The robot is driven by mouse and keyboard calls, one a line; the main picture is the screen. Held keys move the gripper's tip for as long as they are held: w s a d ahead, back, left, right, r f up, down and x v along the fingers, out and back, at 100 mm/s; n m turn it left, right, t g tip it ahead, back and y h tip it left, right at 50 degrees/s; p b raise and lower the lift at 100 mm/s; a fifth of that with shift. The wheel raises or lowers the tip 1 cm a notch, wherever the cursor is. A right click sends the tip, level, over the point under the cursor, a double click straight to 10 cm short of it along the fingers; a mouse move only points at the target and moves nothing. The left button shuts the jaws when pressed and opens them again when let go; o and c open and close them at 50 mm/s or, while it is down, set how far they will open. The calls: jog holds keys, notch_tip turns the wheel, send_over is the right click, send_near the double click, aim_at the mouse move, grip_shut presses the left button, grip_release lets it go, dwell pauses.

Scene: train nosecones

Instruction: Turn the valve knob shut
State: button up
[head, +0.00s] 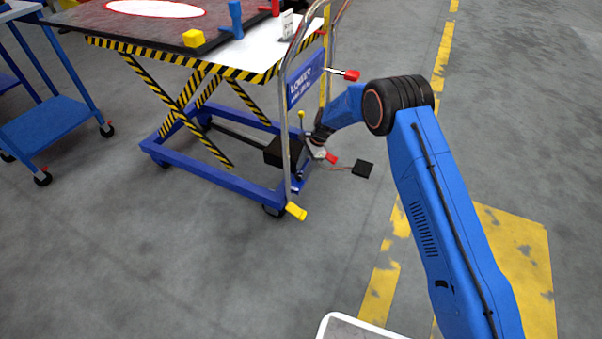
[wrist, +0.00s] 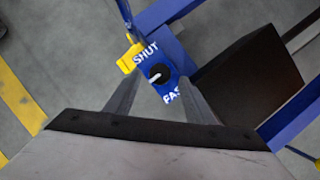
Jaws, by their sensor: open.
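The valve knob (wrist: 159,74) is a round black dial with a white pointer mark. It sits on a blue plate (wrist: 172,88) with SHUT lettered above it and FAST, partly covered, below it. The white mark lies toward the left of the dial, not clearly at either word. My gripper (wrist: 161,80) is open, with one finger on each side of the knob in the wrist view. I cannot tell whether the fingers touch it. In the head view my gripper (head: 318,153) is low beside the lift cart, and the knob cannot be made out there.
The lift cart's blue base (head: 225,180) and upright handle rail (head: 289,150) stand close to my gripper. A yellow pedal (head: 296,211) is at the base corner; it also shows beside the knob (wrist: 129,60). A black box (wrist: 250,80) is to the right.

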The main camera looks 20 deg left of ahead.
aim_at(299, 175)
jog(key=shift+x, duration=1.4)
jog(key=c, duration=1.1)
jog(key=shift+o, duration=0.2)
jog(key=shift+n, duration=0.4)
jog(key=n+h, duration=0.1)
jog(key=n, duration=0.1)
jog(key=n+g+h, duration=0.1)
jog(key=n, duration=0.2)
jog(key=shift+w+a, duration=0.15)
jog(key=shift+a, duration=0.1)
jog(key=n+h, duration=0.1)
jog(key=n, duration=0.2)
jog(key=n+h, duration=0.1)
jog(key=n, duration=0.2)
jog(key=shift+a, duration=0.2)
jog(key=shift+n, duration=0.3)
